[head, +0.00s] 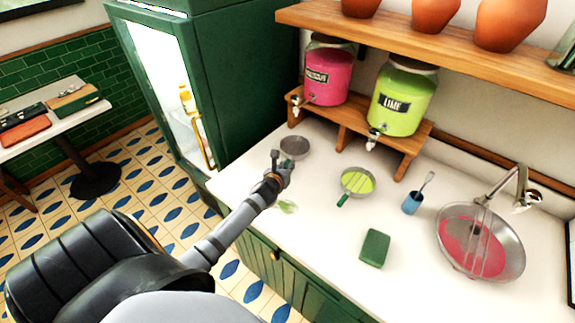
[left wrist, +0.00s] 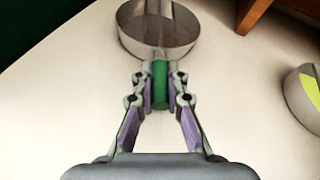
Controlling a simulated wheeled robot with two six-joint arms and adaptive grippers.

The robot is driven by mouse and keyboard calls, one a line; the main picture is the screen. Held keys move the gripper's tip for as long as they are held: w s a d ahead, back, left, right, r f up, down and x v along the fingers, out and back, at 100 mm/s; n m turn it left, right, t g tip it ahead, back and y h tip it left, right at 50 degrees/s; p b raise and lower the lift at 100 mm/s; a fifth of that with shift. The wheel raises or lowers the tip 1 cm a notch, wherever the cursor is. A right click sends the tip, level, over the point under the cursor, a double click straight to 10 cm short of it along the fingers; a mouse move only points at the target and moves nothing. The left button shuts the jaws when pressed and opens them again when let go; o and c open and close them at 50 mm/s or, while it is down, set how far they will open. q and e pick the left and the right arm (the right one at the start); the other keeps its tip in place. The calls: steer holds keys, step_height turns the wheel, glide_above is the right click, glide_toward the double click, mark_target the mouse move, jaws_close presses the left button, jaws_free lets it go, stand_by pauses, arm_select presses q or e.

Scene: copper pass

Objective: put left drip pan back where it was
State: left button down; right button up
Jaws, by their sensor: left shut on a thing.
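The left drip pan (head: 294,147) is a small round grey metal pan with a green handle. It is at the left end of the white counter, in front of the pink dispenser (head: 328,72). My left gripper (head: 279,165) is shut on its green handle, which shows between the fingers in the left wrist view (left wrist: 160,84). The pan's bowl (left wrist: 158,28) looks empty and level there; I cannot tell whether it touches the counter. My right gripper is not in view.
A second pan (head: 357,181) with green liquid sits below the lime dispenser (head: 402,98). A blue cup (head: 411,203), a green sponge (head: 375,248) and a sink with pink liquid (head: 452,242) are to the right. A wooden stand (head: 351,125) holds the dispensers. A green fridge (head: 235,75) stands at left.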

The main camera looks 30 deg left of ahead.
arm_select(q)
steer(key=c, duration=1.4)
jaws_free()
steer(key=b+v, duration=0.1)
steer(key=v, duration=1)
steer(key=shift+a, duration=0.1)
steer(key=shift+s+r, duration=0.35)
steer(key=shift+s, duration=0.05)
